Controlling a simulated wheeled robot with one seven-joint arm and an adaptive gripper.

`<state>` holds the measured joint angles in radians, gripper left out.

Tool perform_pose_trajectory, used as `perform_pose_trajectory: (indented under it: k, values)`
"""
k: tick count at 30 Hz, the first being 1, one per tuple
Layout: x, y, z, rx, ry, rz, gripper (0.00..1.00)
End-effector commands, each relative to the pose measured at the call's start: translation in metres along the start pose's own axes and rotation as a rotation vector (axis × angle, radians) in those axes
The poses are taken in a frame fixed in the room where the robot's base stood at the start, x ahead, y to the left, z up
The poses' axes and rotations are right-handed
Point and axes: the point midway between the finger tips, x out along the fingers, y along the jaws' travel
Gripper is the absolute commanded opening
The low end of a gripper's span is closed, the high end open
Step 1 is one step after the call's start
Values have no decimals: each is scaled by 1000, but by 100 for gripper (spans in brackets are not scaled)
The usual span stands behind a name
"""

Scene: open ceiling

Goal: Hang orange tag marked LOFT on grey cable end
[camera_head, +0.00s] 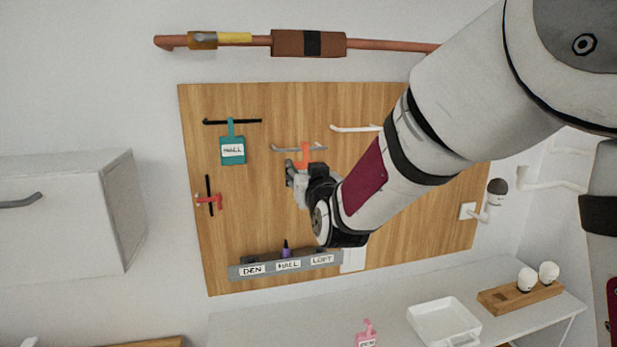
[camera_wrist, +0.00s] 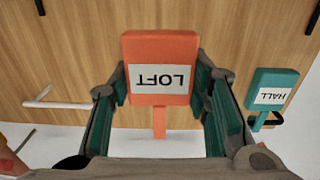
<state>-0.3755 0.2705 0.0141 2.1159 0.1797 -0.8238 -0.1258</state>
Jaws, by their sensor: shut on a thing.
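The orange tag (camera_wrist: 160,50) fills the middle of the wrist view. Its white LOFT label is upside down there, and its narrow strap (camera_wrist: 159,122) points down the picture. My gripper (camera_wrist: 161,86) is shut on the tag, one finger at each side edge. In the head view the orange tag (camera_head: 305,152) stands up above my gripper (camera_head: 298,174), strap part uppermost. The grey cable end (camera_head: 284,148) juts from the wooden board, and the tag's strap overlaps it in that view. I cannot tell whether the strap is around it or only in front. The wrist view does not show the grey cable.
A teal HALL tag (camera_head: 232,150) hangs on a black cable end (camera_head: 246,121) to the left. A white cable end (camera_head: 352,128) is to the right. A red clip (camera_head: 208,200) sits lower left. A grey labelled rail (camera_head: 240,272) runs below, with a purple item (camera_head: 286,251).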

Motion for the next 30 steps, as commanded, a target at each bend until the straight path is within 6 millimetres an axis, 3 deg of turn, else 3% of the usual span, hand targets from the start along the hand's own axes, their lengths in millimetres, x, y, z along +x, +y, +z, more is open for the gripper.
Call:
perform_pose_trajectory:
  k: [18, 30]
  values:
    - [44, -1, 1, 1, 1, 0, 16]
    - [53, -2, 0, 0, 0, -1, 16]
